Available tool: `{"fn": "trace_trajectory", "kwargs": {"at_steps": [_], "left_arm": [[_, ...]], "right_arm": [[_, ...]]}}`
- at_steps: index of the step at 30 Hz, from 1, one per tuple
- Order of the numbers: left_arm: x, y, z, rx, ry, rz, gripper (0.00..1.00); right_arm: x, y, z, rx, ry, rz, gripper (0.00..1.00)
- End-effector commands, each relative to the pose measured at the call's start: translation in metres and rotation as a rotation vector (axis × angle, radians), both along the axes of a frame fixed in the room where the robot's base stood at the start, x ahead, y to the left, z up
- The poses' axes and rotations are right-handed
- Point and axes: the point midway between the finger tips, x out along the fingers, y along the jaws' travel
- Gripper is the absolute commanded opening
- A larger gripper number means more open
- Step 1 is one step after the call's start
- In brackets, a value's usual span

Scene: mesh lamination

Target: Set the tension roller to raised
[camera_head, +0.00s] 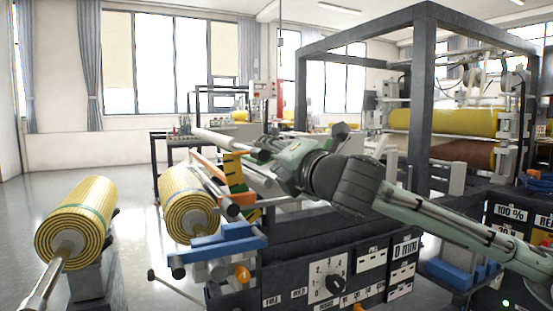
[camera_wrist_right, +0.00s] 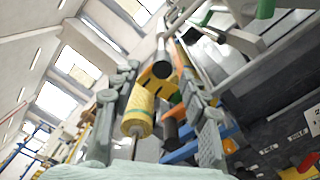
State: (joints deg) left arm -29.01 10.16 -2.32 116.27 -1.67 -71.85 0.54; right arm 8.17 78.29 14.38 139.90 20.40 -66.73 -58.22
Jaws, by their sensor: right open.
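My right arm comes in from the right in the head view, and its gripper (camera_head: 264,163) points left over the laminating machine's near end. In the right wrist view the two fingers of this gripper (camera_wrist_right: 158,66) stand wide apart, with nothing held. A pale horizontal roller (camera_head: 222,138) extends left from the gripper, at a yellow notched bracket (camera_head: 235,168) and an orange arm (camera_head: 211,170). I cannot tell for sure whether it is the tension roller. A dark roller end (camera_wrist_right: 161,64) shows between the fingers in the wrist view; contact is unclear. My left gripper is out of view.
Two yellow striped rolls (camera_head: 77,222) (camera_head: 188,204) stand at the left. Floor is free at far left.

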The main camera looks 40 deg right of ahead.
Motion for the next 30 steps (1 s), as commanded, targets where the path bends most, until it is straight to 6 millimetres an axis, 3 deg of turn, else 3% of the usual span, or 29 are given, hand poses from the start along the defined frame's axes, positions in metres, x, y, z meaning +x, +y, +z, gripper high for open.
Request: {"fn": "trace_trajectory", "kwargs": {"at_steps": [7, 24, 28, 30], "left_arm": [[0.000, 0.000, 0.000, 0.000, 0.000, 0.000, 0.40], [0.000, 0.000, 0.000, 0.000, 0.001, 0.001, 0.40], [0.000, 0.000, 0.000, 0.000, 0.001, 0.001, 0.40], [0.000, 0.000, 0.000, 0.000, 0.001, 0.001, 0.40]], "right_arm": [[-0.015, 0.002, -0.001, -0.001, 0.002, -0.003, 0.44], [-0.015, 0.002, -0.001, 0.002, 0.003, -0.003, 0.44], [-0.009, -0.007, -0.024, 0.078, 0.026, -0.019, 0.44], [-0.002, -0.018, -0.055, 0.182, 0.057, -0.045, 0.44]]}}
